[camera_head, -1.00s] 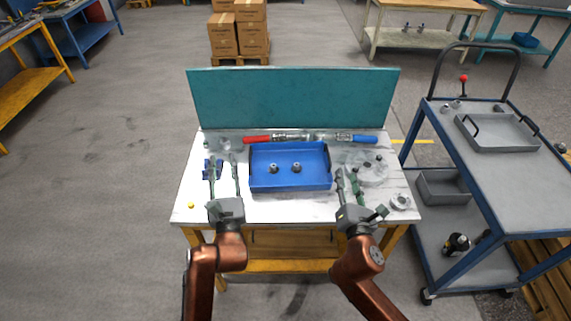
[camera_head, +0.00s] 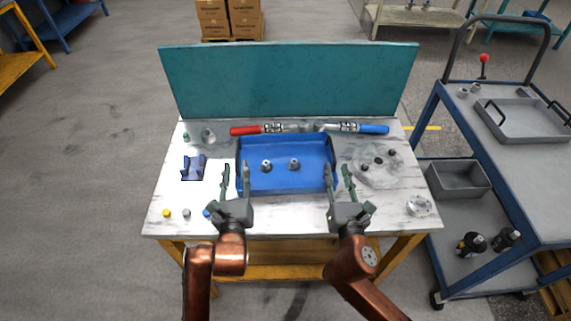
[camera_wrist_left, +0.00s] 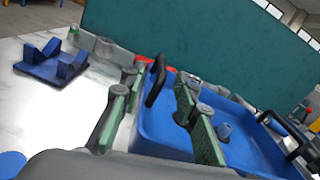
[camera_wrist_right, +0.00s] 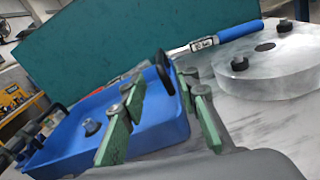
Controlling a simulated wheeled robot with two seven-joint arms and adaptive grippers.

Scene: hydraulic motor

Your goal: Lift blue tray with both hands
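The blue tray (camera_head: 290,184) lies on the white worktop in the head view, with two small metal fittings standing in it. It has a black handle at each end. My left gripper (camera_head: 235,180) is open at the tray's left end, its green fingers on either side of the left wall. In the left wrist view the left handle (camera_wrist_left: 155,80) shows between the fingers. My right gripper (camera_head: 338,180) is open at the right end. In the right wrist view the right handle (camera_wrist_right: 165,73) stands beyond and between its fingers. Contact with either handle cannot be told.
A red-handled tool (camera_head: 250,130) and a blue-handled tool (camera_head: 370,129) lie behind the tray, before a teal back panel (camera_head: 290,82). A blue V-shaped holder (camera_head: 194,168) lies left, a round metal plate (camera_head: 375,165) right. A cart (camera_head: 500,150) stands at right.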

